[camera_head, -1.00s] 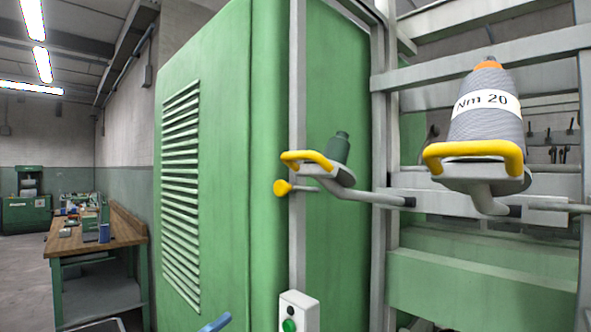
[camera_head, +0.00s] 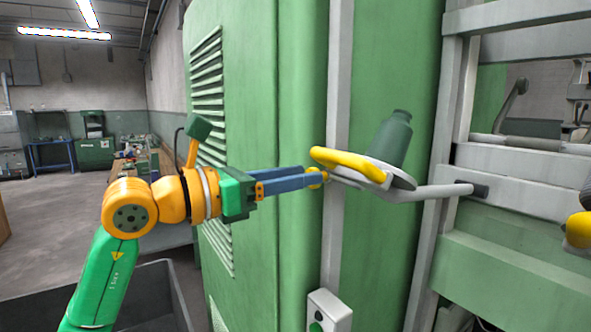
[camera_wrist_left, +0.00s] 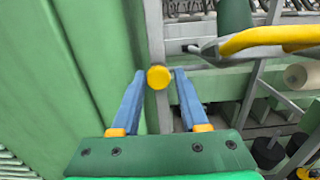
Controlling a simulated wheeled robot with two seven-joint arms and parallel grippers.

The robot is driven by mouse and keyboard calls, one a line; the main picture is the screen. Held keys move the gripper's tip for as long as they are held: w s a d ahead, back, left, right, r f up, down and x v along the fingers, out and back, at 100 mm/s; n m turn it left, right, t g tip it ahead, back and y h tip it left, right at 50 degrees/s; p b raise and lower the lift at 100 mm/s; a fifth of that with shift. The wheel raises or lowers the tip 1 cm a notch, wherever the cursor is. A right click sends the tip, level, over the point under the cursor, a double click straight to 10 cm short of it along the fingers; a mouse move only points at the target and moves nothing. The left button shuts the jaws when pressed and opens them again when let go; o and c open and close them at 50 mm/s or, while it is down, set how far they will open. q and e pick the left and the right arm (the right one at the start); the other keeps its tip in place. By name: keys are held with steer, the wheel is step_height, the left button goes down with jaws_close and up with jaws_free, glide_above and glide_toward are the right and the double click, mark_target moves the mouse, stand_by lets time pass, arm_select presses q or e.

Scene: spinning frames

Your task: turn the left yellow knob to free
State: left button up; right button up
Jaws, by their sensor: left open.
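The left yellow knob (camera_head: 316,178) sits on a short stem by the grey post, just left of the spool holder's yellow handle (camera_head: 348,162). My left gripper (camera_head: 304,178) reaches it from the left with its blue fingers level and open. In the left wrist view the round face of the knob (camera_wrist_left: 159,77) shows between the two fingertips (camera_wrist_left: 159,73), with a narrow gap on each side. The head view shows the fingertips at the knob and partly covering it. I cannot tell whether they touch it. My right gripper is not in view.
A dark green bobbin (camera_head: 391,140) stands on the holder right beside the knob. The green machine cabinet (camera_head: 285,100) is close behind my fingers. A switch box (camera_head: 328,312) is below. Another yellow part (camera_head: 579,230) shows at the right edge.

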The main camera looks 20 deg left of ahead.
arm_select(q)
steer(key=shift+w+a+f, duration=0.1)
steer(key=shift+f, duration=0.05)
jaws_close()
stand_by(1.1)
